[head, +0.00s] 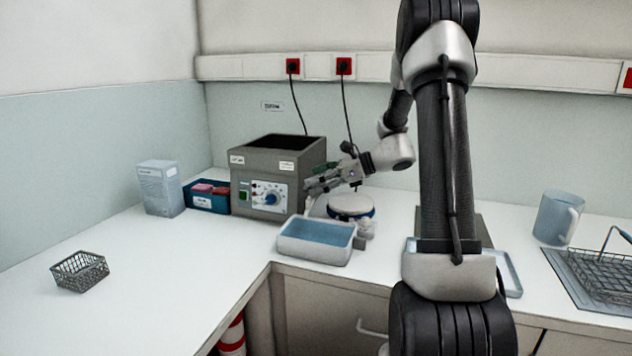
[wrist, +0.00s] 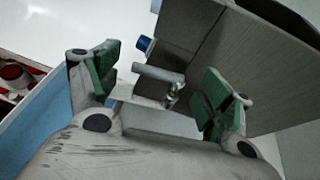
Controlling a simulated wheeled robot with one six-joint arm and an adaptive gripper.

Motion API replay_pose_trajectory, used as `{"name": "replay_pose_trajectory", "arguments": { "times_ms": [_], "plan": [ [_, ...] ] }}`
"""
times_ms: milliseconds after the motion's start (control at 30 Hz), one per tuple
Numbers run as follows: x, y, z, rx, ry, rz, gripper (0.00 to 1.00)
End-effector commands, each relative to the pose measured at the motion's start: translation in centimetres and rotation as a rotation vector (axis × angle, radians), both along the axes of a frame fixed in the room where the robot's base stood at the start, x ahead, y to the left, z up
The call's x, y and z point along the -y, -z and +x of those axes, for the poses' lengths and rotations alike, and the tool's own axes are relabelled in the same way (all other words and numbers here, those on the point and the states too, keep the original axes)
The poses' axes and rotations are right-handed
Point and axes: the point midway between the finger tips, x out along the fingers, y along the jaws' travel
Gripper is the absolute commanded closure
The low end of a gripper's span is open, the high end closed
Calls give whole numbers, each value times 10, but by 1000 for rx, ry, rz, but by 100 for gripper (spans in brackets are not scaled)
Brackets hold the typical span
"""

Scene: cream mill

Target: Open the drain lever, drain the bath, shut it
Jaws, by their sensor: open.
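The bath (head: 245,197) is a grey box with a dark open top and a front panel with a blue knob. Its grey side fills the upper right of the wrist view (wrist: 225,65). There, a grey bar-shaped drain lever (wrist: 158,74) with a small metal fitting shows between my fingers; I cannot tell whether they touch it. My gripper (head: 308,190) is open at the bath's right front; its green-padded fingers (wrist: 163,84) stand apart with nothing held. A white tray (head: 312,257) with blue inside stands below my gripper. The lever is hidden in the head view.
A round white device (head: 350,206) stands behind the tray. A blue box with pink items (head: 205,197) and a pale carton (head: 160,188) stand left of the bath. A wire basket (head: 80,271) sits on the left counter. Open counter lies between the basket and the tray.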

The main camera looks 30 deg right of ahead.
Motion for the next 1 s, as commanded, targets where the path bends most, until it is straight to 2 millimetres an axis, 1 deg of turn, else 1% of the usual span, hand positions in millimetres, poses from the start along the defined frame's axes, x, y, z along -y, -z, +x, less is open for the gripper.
{"name": "replay_pose_trajectory", "arguments": {
  "times_ms": [100,300,367,500,567,667,900,1000],
  "plan": [
    [-3,2,2,0,0,0,20],
    [-3,2,2,0,0,0,20],
    [-3,2,2,0,0,0,31],
    [-3,2,2,0,0,0,56],
    [-3,2,2,0,0,0,65],
    [-3,2,2,0,4,0,65],
    [-9,2,2,-1,150,0,65],
    [-9,2,2,0,161,-1,65]
  ]
}}
